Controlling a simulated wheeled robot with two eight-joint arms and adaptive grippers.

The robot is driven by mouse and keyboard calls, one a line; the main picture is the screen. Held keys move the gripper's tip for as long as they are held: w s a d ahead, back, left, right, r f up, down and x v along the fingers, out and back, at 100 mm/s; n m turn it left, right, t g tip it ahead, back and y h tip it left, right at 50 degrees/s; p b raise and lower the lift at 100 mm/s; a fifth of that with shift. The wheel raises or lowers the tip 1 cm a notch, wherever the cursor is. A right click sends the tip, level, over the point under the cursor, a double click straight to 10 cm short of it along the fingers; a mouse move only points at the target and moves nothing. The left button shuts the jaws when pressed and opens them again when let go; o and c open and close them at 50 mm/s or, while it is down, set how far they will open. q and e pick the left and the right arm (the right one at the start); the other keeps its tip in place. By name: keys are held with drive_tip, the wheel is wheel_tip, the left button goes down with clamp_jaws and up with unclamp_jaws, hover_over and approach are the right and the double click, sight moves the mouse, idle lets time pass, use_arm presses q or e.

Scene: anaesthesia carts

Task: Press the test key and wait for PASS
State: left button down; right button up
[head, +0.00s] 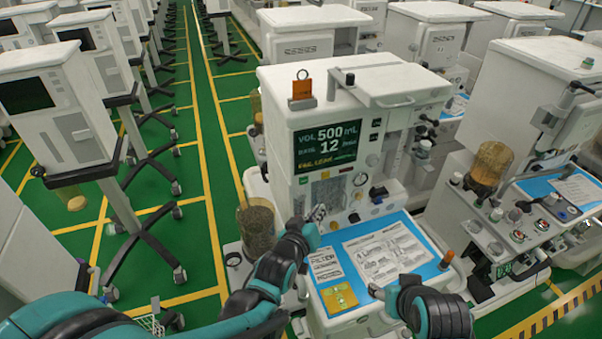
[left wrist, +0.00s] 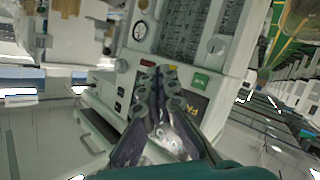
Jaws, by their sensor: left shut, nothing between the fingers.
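The anaesthesia cart (head: 420,88) stands in front of me, its dark screen (head: 327,146) reading "VOL 500 mL" and "12" with a small yellow line I cannot read. My left gripper (head: 318,213) is shut and empty at the lower left of the cart's front panel. In the left wrist view, its fingertips (left wrist: 165,76) are close to the panel, beside a green key (left wrist: 200,81). A small dark display (left wrist: 190,107) there shows orange letters starting "PA", the rest hidden by the fingers. I cannot tell whether the fingertips touch anything. My right gripper (head: 378,292) is over the worktop's front edge.
The blue worktop (head: 425,269) holds printed sheets (head: 384,252) and a yellow card (head: 339,298). An amber canister (head: 257,222) is at the cart's left side. Another cart (head: 530,82) stands close on the right. A green aisle (head: 205,150) is clear on the left.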

use_arm(q)
approach(308, 182)
drive_tip(key=w+d+f, duration=0.2)
drive_tip(key=w+d, duration=0.1)
drive_tip(key=d, duration=0.1)
drive_tip(key=shift+w+a+r+b, duration=0.1)
drive_tip(key=shift+w+a+b, duration=0.3)
drive_tip(key=shift+w, duration=0.3)
drive_tip(key=shift+a, duration=0.1)
idle(1.1)
drive_tip(key=shift+w+a, duration=0.15)
drive_tip(key=shift+w, duration=0.2)
drive_tip(key=shift+w+a, duration=0.15)
drive_tip(key=shift+w, duration=0.25)
idle(0.8)
drive_tip(key=shift+s, duration=0.1)
drive_tip(key=shift+s+d, duration=0.35)
drive_tip(key=shift+s, duration=0.35)
